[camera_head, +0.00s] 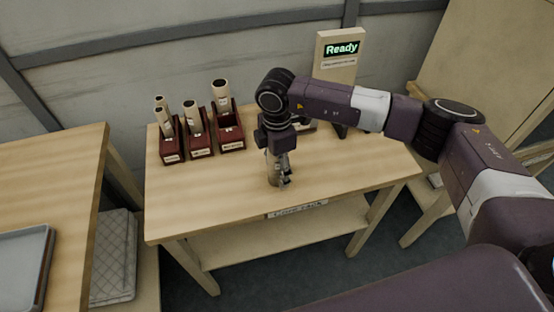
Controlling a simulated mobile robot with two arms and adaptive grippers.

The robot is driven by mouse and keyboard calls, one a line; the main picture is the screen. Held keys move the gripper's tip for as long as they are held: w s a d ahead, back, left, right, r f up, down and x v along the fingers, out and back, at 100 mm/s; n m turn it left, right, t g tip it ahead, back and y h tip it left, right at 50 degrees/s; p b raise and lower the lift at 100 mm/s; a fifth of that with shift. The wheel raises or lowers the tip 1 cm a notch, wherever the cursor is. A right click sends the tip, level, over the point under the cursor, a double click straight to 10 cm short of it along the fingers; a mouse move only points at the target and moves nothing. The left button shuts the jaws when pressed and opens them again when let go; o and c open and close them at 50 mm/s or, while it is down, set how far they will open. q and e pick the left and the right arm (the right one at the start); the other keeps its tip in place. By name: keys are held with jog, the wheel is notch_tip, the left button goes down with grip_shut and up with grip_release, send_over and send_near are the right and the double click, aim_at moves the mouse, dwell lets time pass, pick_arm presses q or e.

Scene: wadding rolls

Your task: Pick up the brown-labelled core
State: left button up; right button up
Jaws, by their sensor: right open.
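Several pale cylindrical cores stand in three dark red holders on the wooden table (225,205). The left holder (172,152) holds two cores, the middle holder (201,147) holds a core (192,118), and the right holder (231,138) holds a tall core (221,98). The labels are too small to tell which core is brown-labelled. My right gripper (281,180) points down, open, low over the middle of the table, to the right of the holders. A pale brownish shape shows at its fingers; I cannot tell whether it is a core. My left gripper is out of view.
A sign reading "Ready" (341,48) stands on a pale board at the back, behind my right arm. The table's front left is clear. Another wooden table (60,180) with a grey tray (22,262) stands at left.

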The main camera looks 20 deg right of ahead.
jog(key=shift+f, duration=0.3)
jog(key=c, duration=1.2)
jog(key=shift+r, duration=0.15)
jog(key=shift+c, duration=0.2)
